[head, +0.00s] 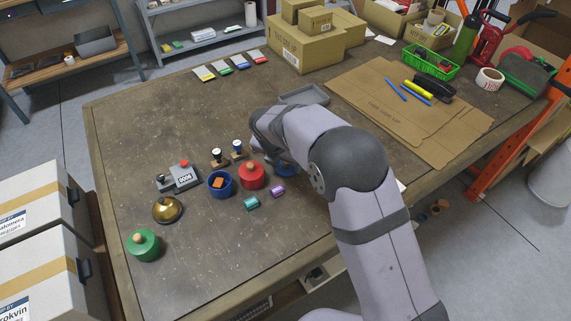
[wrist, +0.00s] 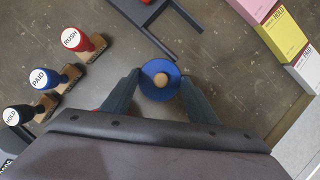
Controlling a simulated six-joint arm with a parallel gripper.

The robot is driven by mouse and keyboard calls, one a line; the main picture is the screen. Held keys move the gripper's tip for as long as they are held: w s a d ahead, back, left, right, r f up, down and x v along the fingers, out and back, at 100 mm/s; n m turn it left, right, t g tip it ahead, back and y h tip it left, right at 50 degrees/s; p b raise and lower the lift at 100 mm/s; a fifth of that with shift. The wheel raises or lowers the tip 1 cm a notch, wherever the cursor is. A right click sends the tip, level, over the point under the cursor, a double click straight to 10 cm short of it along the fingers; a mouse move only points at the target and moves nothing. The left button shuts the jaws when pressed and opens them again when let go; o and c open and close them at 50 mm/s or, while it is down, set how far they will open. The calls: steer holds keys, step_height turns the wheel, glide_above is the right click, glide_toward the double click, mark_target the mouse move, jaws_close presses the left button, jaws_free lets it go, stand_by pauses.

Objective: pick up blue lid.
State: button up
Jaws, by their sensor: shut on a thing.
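The blue lid (wrist: 152,93) is round with a wooden knob (wrist: 161,79) on top. In the wrist view it sits between the two fingers of my gripper (wrist: 160,82), which are shut on its sides. In the head view a bit of blue lid (head: 286,171) shows under my gripper, which is mostly hidden by my arm. I cannot tell whether the lid touches the table. The open blue pot (head: 213,190) stands to the left with an orange block (head: 218,183) inside.
A red lidded pot (head: 252,178) stands just left of my gripper. A green lidded pot (head: 144,247), a brass bell (head: 167,211) and stamps (head: 218,156) are further left. Teal (head: 251,203) and purple (head: 278,191) blocks lie in front. A grey tray (head: 304,96) lies behind.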

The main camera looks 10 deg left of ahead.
step_height(320, 180, up, 10)
steer(key=s+a+r+n+y+p, duration=0.1)
steer(key=s+a+n+p, duration=0.2)
steer(key=s+a, duration=0.9)
steer(key=shift+a+r+n+p, duration=0.3)
steer(key=shift+a+p, duration=0.25)
steer(key=shift+a, duration=1.35)
steer(key=shift+w+f+b, duration=0.1)
steer(key=shift+f+b, duration=0.15)
steer(key=shift+b, duration=0.05)
step_height(320, 180, down, 4)
steer(key=b, duration=0.5)
steer(key=shift+f, duration=0.95)
steer(key=shift+p, duration=0.95)
steer(key=shift+f+p, duration=0.15)
steer(key=shift+p, duration=0.55)
stand_by(0.8)
